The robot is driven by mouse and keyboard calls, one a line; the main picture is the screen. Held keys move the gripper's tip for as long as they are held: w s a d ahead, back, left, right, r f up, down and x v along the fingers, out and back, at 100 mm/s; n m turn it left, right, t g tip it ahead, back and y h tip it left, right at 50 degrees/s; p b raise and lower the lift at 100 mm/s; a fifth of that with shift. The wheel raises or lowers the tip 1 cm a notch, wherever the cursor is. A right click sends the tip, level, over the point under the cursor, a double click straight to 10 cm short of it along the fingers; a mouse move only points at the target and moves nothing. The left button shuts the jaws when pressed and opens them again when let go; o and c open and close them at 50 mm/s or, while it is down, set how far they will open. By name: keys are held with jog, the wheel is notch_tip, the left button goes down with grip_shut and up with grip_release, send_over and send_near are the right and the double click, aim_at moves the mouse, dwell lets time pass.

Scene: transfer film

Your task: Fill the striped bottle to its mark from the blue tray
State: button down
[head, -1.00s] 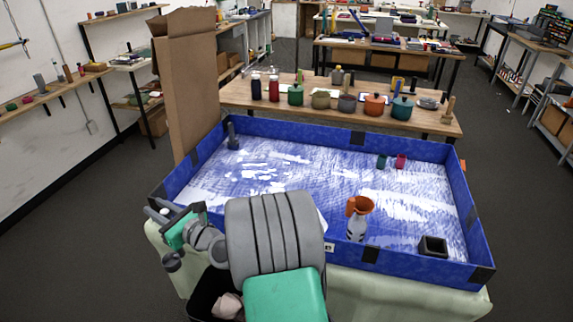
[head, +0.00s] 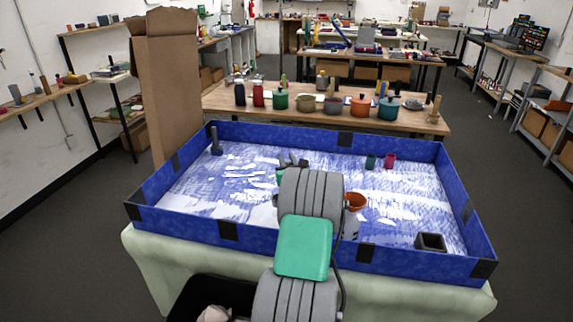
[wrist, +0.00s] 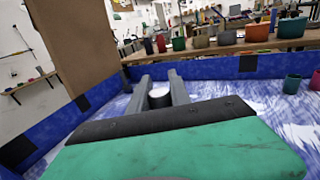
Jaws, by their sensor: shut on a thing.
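My gripper (head: 291,161) is over the middle of the blue tray (head: 180,222), partly hidden by my arm in the head view. In the wrist view its two grey fingers (wrist: 160,77) are shut on a small round grey thing with a pale top (wrist: 159,95); I cannot tell what it is. The striped bottle (head: 351,229) stands in the tray's front part, mostly hidden behind my arm. An orange funnel-shaped piece (head: 355,201) shows at its top. The tray floor is streaked blue and white.
A green cup (head: 370,162) and a magenta cup (head: 389,161) stand at the tray's back right. A dark square container (head: 430,241) is at front right, a grey post (head: 216,138) at back left. A tall cardboard piece (head: 168,90) rises behind the left wall.

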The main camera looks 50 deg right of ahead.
notch_tip(320, 180, down, 6)
jog(key=b, duration=0.4)
jog(key=shift+r, duration=0.15)
dwell(0.6)
dwell(0.5)
notch_tip(320, 180, up, 16)
jog(key=p, duration=1.1)
